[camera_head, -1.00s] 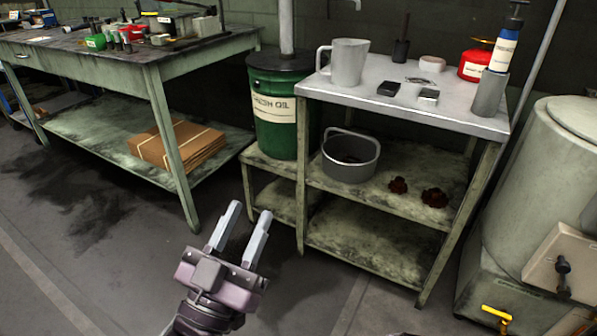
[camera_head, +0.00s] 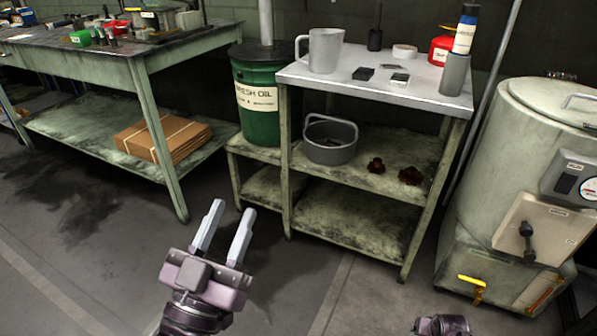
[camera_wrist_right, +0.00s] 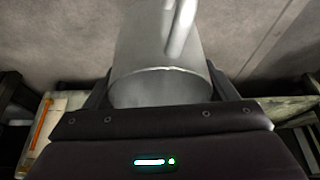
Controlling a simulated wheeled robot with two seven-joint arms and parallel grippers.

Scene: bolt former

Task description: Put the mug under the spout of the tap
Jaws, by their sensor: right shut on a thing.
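A grey metal mug (camera_wrist_right: 155,45) with a handle fills the top middle of the right wrist view. My right gripper (camera_wrist_right: 162,80) is shut on it, with one dark finger on each side. In the head view the held mug is not seen; only a purple-grey part at the bottom right, likely of my right arm, shows. A tap with a yellow lever (camera_head: 472,281) sits low on the pale tank; its spout is not clear. My left gripper (camera_head: 232,208) is open and empty above the floor.
A pale tank (camera_head: 520,130) stands at the right. A metal-topped table (camera_head: 415,88) holds a grey jug (camera_head: 325,50), bottles and small items; its shelf holds a pot (camera_head: 330,150). A green oil drum (camera_head: 258,120) and a workbench (camera_head: 190,50) stand left. The front floor is clear.

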